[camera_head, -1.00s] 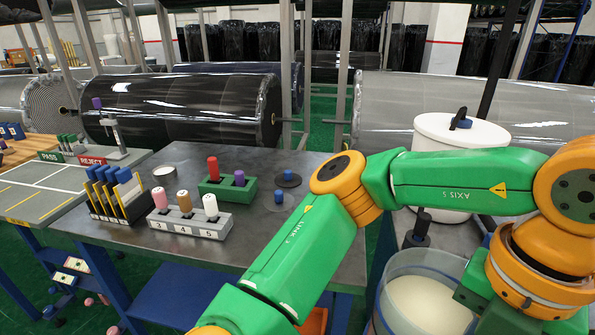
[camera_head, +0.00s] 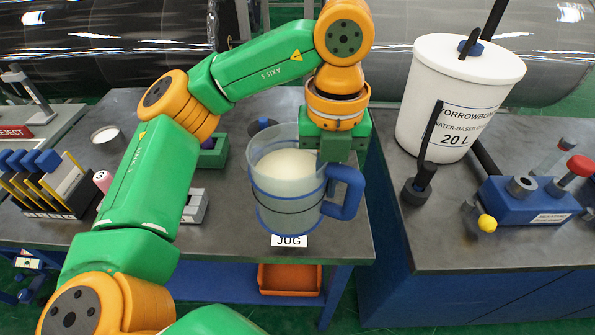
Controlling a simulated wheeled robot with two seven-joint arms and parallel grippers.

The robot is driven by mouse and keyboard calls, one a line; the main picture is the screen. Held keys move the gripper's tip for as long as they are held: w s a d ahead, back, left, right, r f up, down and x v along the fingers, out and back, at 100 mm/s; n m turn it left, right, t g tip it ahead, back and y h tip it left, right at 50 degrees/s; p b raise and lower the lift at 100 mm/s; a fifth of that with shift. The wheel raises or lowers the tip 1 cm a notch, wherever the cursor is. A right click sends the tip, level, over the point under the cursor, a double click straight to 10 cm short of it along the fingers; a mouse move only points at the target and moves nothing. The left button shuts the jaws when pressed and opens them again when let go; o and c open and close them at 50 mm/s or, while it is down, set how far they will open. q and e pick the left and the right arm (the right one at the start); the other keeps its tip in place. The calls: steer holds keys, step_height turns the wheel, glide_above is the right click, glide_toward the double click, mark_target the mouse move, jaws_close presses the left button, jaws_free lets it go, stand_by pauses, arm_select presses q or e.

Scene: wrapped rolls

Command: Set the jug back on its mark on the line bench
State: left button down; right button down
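The jug (camera_head: 285,190) is a clear vessel with blue bands and a blue handle (camera_head: 347,192), partly filled with something white. It is upright at the front right corner of the grey line bench (camera_head: 340,240). A white JUG label (camera_head: 289,241) shows right at its base; I cannot tell whether the base touches the bench. My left gripper (camera_head: 337,158) points down at the handle side of the rim and appears shut on the jug; its fingertips are partly hidden. My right gripper is not in view.
A white 20 L bucket (camera_head: 455,100) stands on the right bench, beside a blue holder (camera_head: 530,200) with a yellow-tipped part. A green block (camera_head: 214,152) and a grey numbered block (camera_head: 195,206) lie behind my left arm. An orange bin (camera_head: 290,279) is below.

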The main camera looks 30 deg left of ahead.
mark_target(308, 170)
arm_select(q)
steer(key=w+a+f+p, duration=0.1)
steer(key=w+a+f, duration=0.1)
steer(key=a+f, duration=0.1)
steer(key=w+a+f, duration=0.3)
steer(key=shift+w+a+f+p, duration=0.15)
steer(key=shift+w+a+p, duration=0.05)
steer(key=shift+w+p, duration=0.15)
steer(key=f, duration=0.1)
steer(key=f+p, duration=0.2)
steer(key=f, duration=0.1)
steer(key=shift+w+a, duration=0.3)
steer(key=shift+a, duration=0.05)
steer(key=shift+w+f, duration=0.1)
steer(key=shift+f, duration=0.25)
steer(key=shift+f, duration=0.1)
steer(key=c, duration=1)
jaws_free()
steer(key=shift+d, duration=0.1)
steer(key=shift+c, duration=0.2)
